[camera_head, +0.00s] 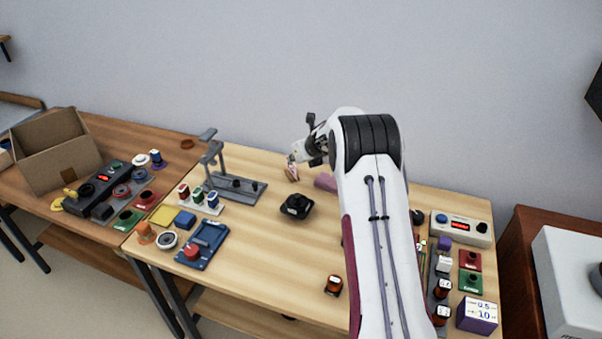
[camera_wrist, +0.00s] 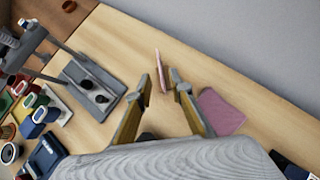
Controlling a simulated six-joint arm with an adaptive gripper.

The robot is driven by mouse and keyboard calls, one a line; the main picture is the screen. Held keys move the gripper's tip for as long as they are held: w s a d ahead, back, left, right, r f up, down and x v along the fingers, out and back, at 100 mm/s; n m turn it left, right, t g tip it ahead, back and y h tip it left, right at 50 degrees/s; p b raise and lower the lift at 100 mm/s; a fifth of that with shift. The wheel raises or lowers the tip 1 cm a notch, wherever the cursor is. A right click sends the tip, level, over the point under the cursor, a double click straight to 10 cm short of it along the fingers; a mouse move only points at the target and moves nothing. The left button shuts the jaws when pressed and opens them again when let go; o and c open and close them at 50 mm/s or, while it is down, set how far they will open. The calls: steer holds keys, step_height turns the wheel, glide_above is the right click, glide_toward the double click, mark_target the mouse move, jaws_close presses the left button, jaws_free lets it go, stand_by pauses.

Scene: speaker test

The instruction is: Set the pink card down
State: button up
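The pink card (camera_wrist: 161,64) shows almost edge-on in the wrist view, as a thin pink strip. The card sticks out past the fingertips. In the head view the card (camera_head: 292,172) hangs below my gripper (camera_head: 298,158), over the back of the light wooden table (camera_head: 265,255). A flat pink patch (camera_wrist: 220,112) lies on the table to the right of my fingers; in the head view my arm partly hides this patch (camera_head: 325,182).
A grey stand (camera_head: 240,187) is left of my gripper, and a black device (camera_head: 296,206) is in front. A blue fixture (camera_head: 203,244) and small coloured parts fill the left side. A display box (camera_head: 460,228) and several blocks stand at right. Bare wood surrounds the black device.

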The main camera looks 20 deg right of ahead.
steer(key=s+a+r+n+y, duration=0.1)
steer(key=s+a+r+n, duration=0.35)
steer(key=r, duration=0.25)
steer(key=s+a+r+n, duration=0.3)
steer(key=a+r+n, duration=0.15)
steer(key=r, duration=0.25)
steer(key=s+a+r+n+g+y, duration=0.1)
steer(key=s+a+r+n, duration=0.35)
steer(key=s, duration=0.25)
steer(key=s+a+r+n, duration=0.4)
steer(key=s+a+n, duration=0.1)
steer(key=s, duration=0.1)
steer(key=s+a+r+n+g, duration=0.15)
steer(key=s+n, duration=0.25)
steer(key=s, duration=0.4)
steer(key=s+a+r+n, duration=0.2)
steer(key=s+a+n, duration=0.15)
steer(key=s, duration=0.55)
steer(key=s+f+n+h, duration=0.1)
steer(key=s+f+n, duration=0.1)
steer(key=s+n, duration=0.3)
steer(key=s+d+f+n+h, duration=0.1)
steer(key=s+n, duration=0.4)
steer(key=s, duration=0.8)
steer(key=shift+d+f+g, duration=0.25)
steer(key=shift+f+g, duration=0.2)
steer(key=shift+f, duration=0.35)
